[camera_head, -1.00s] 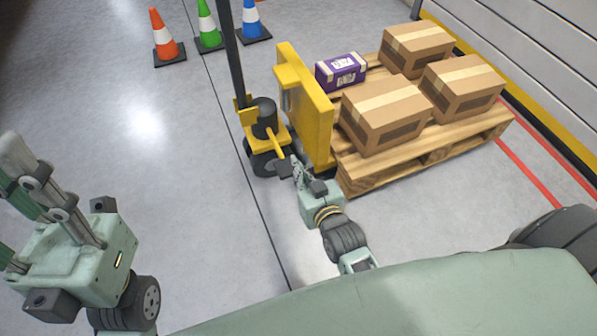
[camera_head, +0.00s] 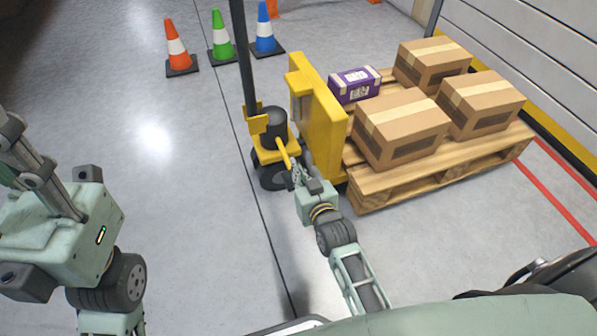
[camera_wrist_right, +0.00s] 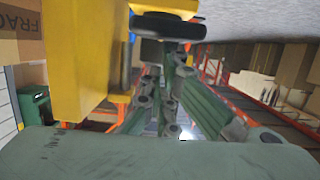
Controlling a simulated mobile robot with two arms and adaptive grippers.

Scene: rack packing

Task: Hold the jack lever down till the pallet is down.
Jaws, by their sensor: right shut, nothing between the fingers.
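The yellow pallet jack (camera_head: 322,118) stands at the near-left end of the wooden pallet (camera_head: 400,190). Its short yellow lever (camera_head: 283,153) sticks out low towards me from beside the black cylinder. My right gripper (camera_head: 295,175) is shut and empty at the lever's end, seemingly touching it, and covers its tip. In the right wrist view, the gripper's fingers (camera_wrist_right: 160,88) are close below the yellow jack. I cannot tell whether the pallet rests on the floor. My left gripper (camera_head: 28,155) is far from the jack at the left; its fingertips are not clear.
The pallet bears several cardboard boxes (camera_head: 400,128) and a purple box (camera_head: 355,85). An orange cone (camera_head: 178,48), a green cone (camera_head: 221,38) and a blue cone (camera_head: 264,28) stand behind the jack. A shutter wall is at the right. The floor left of the jack is clear.

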